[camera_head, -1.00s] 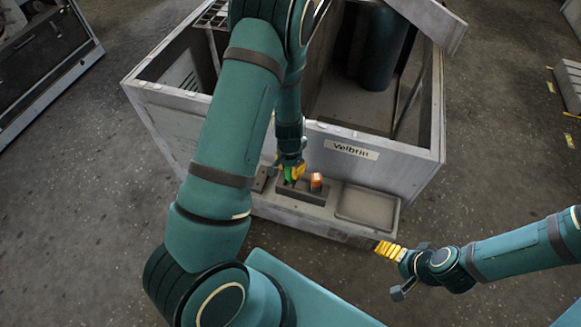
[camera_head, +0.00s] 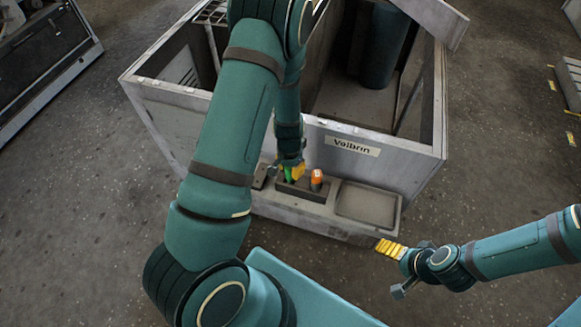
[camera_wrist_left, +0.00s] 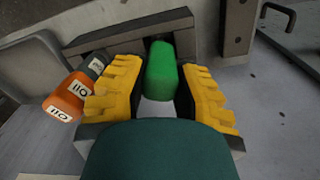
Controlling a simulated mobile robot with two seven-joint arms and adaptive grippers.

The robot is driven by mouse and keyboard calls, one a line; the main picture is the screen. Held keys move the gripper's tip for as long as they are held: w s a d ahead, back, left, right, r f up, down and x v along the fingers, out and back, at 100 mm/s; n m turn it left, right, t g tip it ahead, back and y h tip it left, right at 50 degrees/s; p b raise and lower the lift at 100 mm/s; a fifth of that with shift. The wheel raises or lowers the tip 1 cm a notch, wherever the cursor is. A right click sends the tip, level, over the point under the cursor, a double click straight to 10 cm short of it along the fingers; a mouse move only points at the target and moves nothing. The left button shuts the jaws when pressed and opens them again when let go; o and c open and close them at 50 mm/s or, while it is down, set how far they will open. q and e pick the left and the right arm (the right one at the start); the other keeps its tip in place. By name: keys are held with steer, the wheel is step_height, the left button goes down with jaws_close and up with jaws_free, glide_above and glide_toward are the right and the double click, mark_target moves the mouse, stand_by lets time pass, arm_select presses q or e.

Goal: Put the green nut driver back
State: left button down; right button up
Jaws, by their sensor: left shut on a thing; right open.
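The green nut driver (camera_wrist_left: 160,72) shows its green handle between the yellow fingers of my left gripper (camera_wrist_left: 165,92) in the left wrist view. My left gripper is shut on it. In the head view the green handle (camera_head: 288,174) shows beside the fingers of my left gripper (camera_head: 293,172), at the dark holder block (camera_head: 300,191) on the housing's front ledge. The driver's lower end is hidden, so I cannot tell how deep it sits in the holder. My right gripper (camera_head: 390,249) is open and empty, to the right in front of the ledge.
A shallow empty tray (camera_head: 367,204) lies to the right on the ledge. The grey housing wall (camera_head: 375,165) rises behind.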

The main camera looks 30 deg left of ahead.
stand_by(0.4)
arm_select(q)
steer(key=shift+c, duration=1)
jaws_free()
steer(key=shift+r, duration=0.1)
steer(key=shift+r+p, duration=2.3)
steer(key=shift+r, duration=0.35)
steer(key=shift+r+p, duration=1.05)
steer(key=shift+r, duration=0.25)
